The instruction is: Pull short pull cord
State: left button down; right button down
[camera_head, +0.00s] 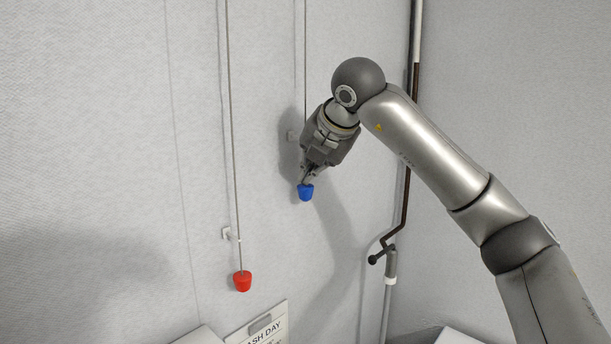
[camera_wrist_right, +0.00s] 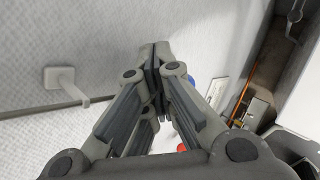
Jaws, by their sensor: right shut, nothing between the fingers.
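The short pull cord (camera_head: 305,60) hangs along the wall and ends in a blue knob (camera_head: 306,192). A longer cord (camera_head: 231,120) to its left ends lower in a red knob (camera_head: 242,281). My right gripper (camera_head: 307,179) points down just above the blue knob, with its fingers shut and empty. In the right wrist view its fingertips (camera_wrist_right: 155,52) meet. The blue knob (camera_wrist_right: 191,80) shows partly behind them, and the red knob (camera_wrist_right: 182,147) is mostly hidden. I cannot tell whether the fingers touch the cord. My left gripper is not in view.
A white hook (camera_wrist_right: 62,80) is on the wall beside the gripper. A small bracket (camera_head: 227,233) is by the longer cord. A dark pipe (camera_head: 407,195) runs down the corner at right. A sign (camera_head: 262,328) stands at the bottom.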

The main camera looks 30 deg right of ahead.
aim_at(310, 185)
jog(key=shift+f, duration=0.3)
jog(key=shift+r, duration=0.1)
jog(key=shift+r+p, duration=1.35)
jog(key=shift+r, duration=0.7)
notch_tip(310, 185, up, 5)
jog(key=p, duration=0.3)
jog(key=shift+p, duration=0.35)
jog(key=shift+f, duration=0.1)
